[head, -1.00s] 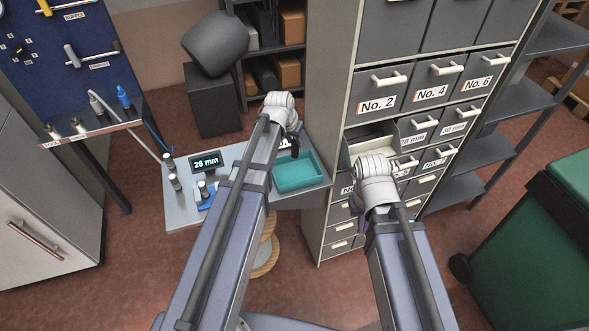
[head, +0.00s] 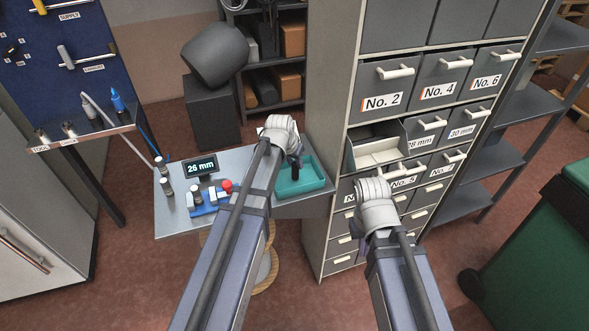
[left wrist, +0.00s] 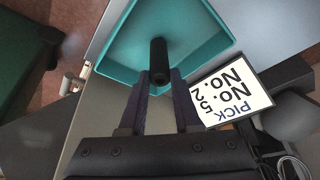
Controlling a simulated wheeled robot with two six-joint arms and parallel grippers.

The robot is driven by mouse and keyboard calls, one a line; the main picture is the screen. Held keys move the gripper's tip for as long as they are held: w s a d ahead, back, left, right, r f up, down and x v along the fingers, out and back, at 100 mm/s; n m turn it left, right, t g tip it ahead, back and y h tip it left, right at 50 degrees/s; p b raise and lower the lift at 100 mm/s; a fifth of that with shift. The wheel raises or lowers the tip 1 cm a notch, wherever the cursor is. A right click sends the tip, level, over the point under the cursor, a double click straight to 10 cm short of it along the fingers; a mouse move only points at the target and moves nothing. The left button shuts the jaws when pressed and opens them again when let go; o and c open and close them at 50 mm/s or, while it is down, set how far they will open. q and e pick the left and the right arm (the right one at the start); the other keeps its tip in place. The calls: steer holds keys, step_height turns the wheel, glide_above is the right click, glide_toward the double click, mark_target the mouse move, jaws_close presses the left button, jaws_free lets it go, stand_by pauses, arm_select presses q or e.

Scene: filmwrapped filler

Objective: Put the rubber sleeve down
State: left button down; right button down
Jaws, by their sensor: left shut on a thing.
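The rubber sleeve, a black cylinder (left wrist: 158,62), is between the fingertips of my left gripper (left wrist: 160,82) in the left wrist view. In the head view the sleeve (head: 294,172) shows as a small dark piece below my left gripper (head: 295,160), over the teal tray (head: 316,185). The left wrist view shows the sleeve over the inside of the tray (left wrist: 120,62); I cannot tell whether it touches the floor. My right wrist is in front of the drawer cabinet in the head view, and its fingers are hidden.
The drawer cabinet (head: 333,150) stands right of the tray, with one drawer (head: 377,150) pulled out. On the grey table (head: 175,222) are a "26 mm" display (head: 201,168) and a blue fixture (head: 207,208) with a red knob. A pick card (left wrist: 232,92) stands beside the tray.

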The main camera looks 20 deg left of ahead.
arm_select(q)
steer(key=shift+f, duration=0.35)
arm_select(e)
steer(key=shift+f, duration=0.35)
arm_select(q)
steer(key=shift+f, duration=0.15)
steer(key=c, duration=0.6)
jaws_free()
arm_select(e)
steer(key=shift+f, duration=0.15)
